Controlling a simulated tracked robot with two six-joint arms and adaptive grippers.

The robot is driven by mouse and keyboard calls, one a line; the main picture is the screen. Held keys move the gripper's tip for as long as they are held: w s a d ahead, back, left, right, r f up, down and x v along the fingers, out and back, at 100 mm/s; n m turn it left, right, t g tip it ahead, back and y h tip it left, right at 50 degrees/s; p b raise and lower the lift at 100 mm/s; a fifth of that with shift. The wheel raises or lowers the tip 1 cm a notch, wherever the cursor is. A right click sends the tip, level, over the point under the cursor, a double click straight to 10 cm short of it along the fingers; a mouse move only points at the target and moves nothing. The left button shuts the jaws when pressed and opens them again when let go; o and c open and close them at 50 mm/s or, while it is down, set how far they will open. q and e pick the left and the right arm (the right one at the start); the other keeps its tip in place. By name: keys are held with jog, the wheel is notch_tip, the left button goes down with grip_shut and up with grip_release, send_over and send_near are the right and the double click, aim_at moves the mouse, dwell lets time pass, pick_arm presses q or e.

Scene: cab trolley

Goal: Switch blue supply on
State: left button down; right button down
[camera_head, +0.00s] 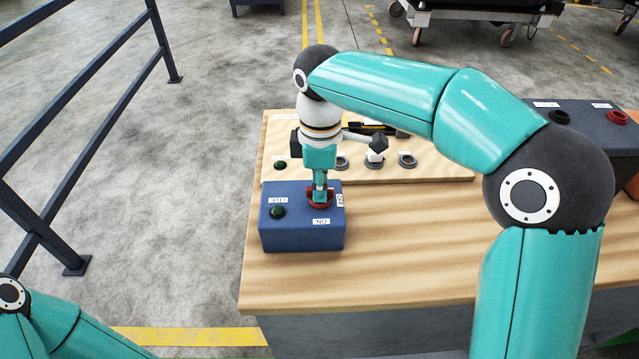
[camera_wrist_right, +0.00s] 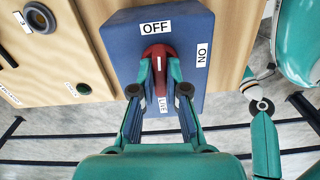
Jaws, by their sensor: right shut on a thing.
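The blue supply box (camera_head: 300,238) stands at the table's near left corner. Its red knob (camera_head: 320,205) has an ON label (camera_head: 321,222) in front and an OFF label (camera_head: 339,199) on the right. A dark green lamp (camera_head: 278,212), looking unlit, sits beside the LIVE label. My right gripper (camera_head: 320,196) reaches down from above and is shut on the red knob. In the right wrist view the fingers flank the red knob (camera_wrist_right: 158,52), and a pale mark on it lines up roughly with the OFF label (camera_wrist_right: 156,27).
Behind the box, a wooden board (camera_head: 440,172) carries several round sockets, a green lamp (camera_head: 280,165) and a black-handled item (camera_head: 375,128). Another dark box (camera_head: 590,132) with black and red knobs stands at the right. The table's front (camera_head: 380,280) is clear. A railing (camera_head: 85,140) stands left.

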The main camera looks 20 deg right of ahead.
jog(key=m+p, duration=0.1)
jog(key=m, duration=0.2)
jog(key=shift+w+r+m+p, duration=0.1)
jog(key=shift+r+m+p, duration=0.05)
jog(key=shift+m+p, duration=0.2)
jog(key=m+p, duration=0.1)
jog(key=m, duration=0.3)
jog(key=shift+m, duration=0.35)
jog(key=m, duration=0.4)
jog(key=shift+m+p, duration=0.35)
jog(key=shift+m, duration=1.85)
jog(key=c, duration=1.2)
grip_release()
notch_tip(320, 180, up, 12)
jog(key=shift+f, duration=0.15)
